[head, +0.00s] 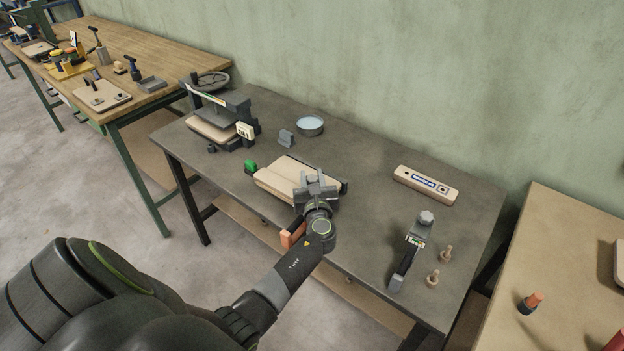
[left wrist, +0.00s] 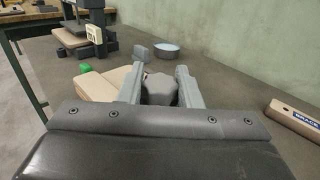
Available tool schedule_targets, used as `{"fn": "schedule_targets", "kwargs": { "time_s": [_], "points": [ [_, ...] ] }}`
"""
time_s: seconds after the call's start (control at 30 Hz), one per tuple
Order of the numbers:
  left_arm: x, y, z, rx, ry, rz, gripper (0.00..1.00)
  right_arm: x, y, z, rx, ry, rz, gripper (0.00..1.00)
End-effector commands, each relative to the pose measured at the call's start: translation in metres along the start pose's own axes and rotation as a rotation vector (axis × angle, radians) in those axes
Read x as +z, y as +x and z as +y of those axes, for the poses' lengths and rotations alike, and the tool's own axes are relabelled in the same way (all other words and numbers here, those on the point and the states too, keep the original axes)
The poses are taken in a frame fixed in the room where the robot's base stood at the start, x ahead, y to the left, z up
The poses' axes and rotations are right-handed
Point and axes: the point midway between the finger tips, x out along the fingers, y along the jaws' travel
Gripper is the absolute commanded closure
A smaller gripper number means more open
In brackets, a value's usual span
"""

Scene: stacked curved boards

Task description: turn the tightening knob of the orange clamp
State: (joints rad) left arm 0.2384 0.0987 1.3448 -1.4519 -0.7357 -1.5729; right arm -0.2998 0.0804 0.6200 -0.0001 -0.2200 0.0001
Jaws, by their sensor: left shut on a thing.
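The orange clamp shows as an orange part (head: 292,237) at the front edge of the dark table, mostly hidden behind my left arm. Its dark grey knob (left wrist: 160,90) shows in the left wrist view, between the two fingers. My left gripper (head: 316,188) is shut on this knob, over the near right end of the stacked curved boards (head: 285,176). In the left wrist view the gripper (left wrist: 159,88) has one finger on each side of the knob. The boards (left wrist: 100,85) lie behind the left finger. My right gripper is not in view.
A green part (head: 250,167) sits at the boards' left end. A press (head: 215,115) stands at the back left, with a round tin (head: 310,126) to its right. A labelled wooden bar (head: 426,185), a dark clamp (head: 408,255) and two pegs lie right. Bare tabletop separates them.

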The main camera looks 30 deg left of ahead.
Motion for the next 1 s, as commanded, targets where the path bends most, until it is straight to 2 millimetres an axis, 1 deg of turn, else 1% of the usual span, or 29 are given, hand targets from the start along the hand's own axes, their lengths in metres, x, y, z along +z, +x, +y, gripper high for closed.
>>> {"fn": "schedule_targets", "kwargs": {
  "time_s": [0.03,0.3,0.5,0.7,1.0],
  "points": [
    [-0.002,0.0,-0.002,0.042,-0.005,0.0,0.92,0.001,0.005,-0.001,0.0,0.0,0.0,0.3],
    [-0.002,0.001,-0.002,0.291,-0.01,-0.002,0.92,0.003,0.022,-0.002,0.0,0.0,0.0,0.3],
    [-0.002,0.001,-0.002,0.447,-0.011,-0.002,0.92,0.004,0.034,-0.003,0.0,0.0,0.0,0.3],
    [-0.001,0.001,-0.001,0.558,-0.013,-0.002,0.92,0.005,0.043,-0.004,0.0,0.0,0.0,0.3],
    [-0.001,0.0,0.0,0.637,-0.014,-0.001,0.92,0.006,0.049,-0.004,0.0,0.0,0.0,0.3]
  ]
}}
